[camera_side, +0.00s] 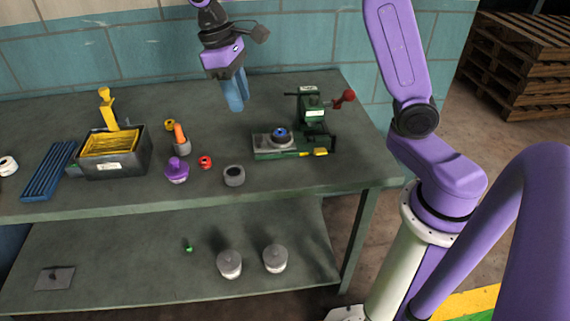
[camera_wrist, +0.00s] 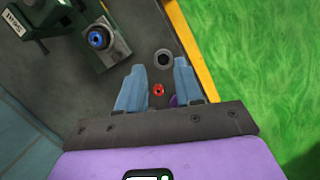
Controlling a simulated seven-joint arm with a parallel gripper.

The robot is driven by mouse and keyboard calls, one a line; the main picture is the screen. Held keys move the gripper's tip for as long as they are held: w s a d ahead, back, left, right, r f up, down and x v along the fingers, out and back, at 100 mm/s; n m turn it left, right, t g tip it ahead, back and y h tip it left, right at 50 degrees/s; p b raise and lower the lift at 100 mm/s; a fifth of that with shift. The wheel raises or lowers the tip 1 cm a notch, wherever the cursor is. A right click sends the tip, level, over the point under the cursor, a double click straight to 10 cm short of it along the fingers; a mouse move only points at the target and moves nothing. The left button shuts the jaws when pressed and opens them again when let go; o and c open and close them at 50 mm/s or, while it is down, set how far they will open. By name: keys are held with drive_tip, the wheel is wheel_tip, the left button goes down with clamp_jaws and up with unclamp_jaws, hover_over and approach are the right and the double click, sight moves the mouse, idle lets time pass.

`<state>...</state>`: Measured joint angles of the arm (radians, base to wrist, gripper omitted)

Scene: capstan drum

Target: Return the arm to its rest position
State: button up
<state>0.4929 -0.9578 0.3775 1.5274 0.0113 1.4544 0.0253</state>
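My gripper (camera_side: 236,104), with blue fingers under a purple wrist, hangs in the air above the back of the workbench (camera_side: 90,208), left of the green press. It points down, apart from everything on the bench. In the wrist view my gripper (camera_wrist: 159,66) shows its two fingers spread with a clear gap and nothing held between them. A red ring (camera_wrist: 158,90) and a grey hollow cylinder (camera_wrist: 163,58) lie on the bench far below. A purple part (camera_wrist: 174,101) is mostly hidden behind the right finger.
The green press (camera_side: 312,113) has a red-knobbed lever and a blue-centred part (camera_side: 281,134) on its base. A purple knob piece (camera_side: 177,171), an orange-handled tool (camera_side: 180,137), a black bin (camera_side: 115,160) and a blue tray (camera_side: 48,172) stand left. The tiled wall (camera_side: 290,50) is behind.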

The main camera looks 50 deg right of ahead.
drive_tip(key=s+d+f+n, duration=0.1)
drive_tip(key=s+n, duration=0.1)
drive_tip(key=s, duration=0.7)
drive_tip(key=s+d+f+n+t+y, duration=0.1)
drive_tip(key=s+d+f+n, duration=0.1)
drive_tip(key=s, duration=0.7)
drive_tip(key=s+d+f+n+t, duration=0.1)
drive_tip(key=s+f+n, duration=0.1)
drive_tip(key=s, duration=0.7)
drive_tip(key=shift+d+f+n, duration=0.15)
drive_tip(key=shift+f+n, duration=0.05)
drive_tip(key=shift+n, duration=0.6)
drive_tip(key=shift+w, duration=0.1)
